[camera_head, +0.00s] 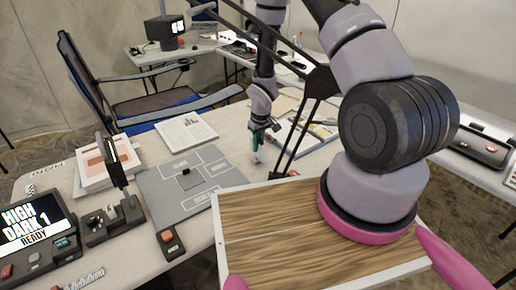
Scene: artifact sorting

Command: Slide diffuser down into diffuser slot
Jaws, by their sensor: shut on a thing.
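I cannot make out the diffuser slot for certain. A dark stand (112,216) with an upright panel stands to the left, well apart from my gripper.
A grey mat with labelled fields (165,205) lies left of my gripper. A blue chair (150,105) stands behind.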

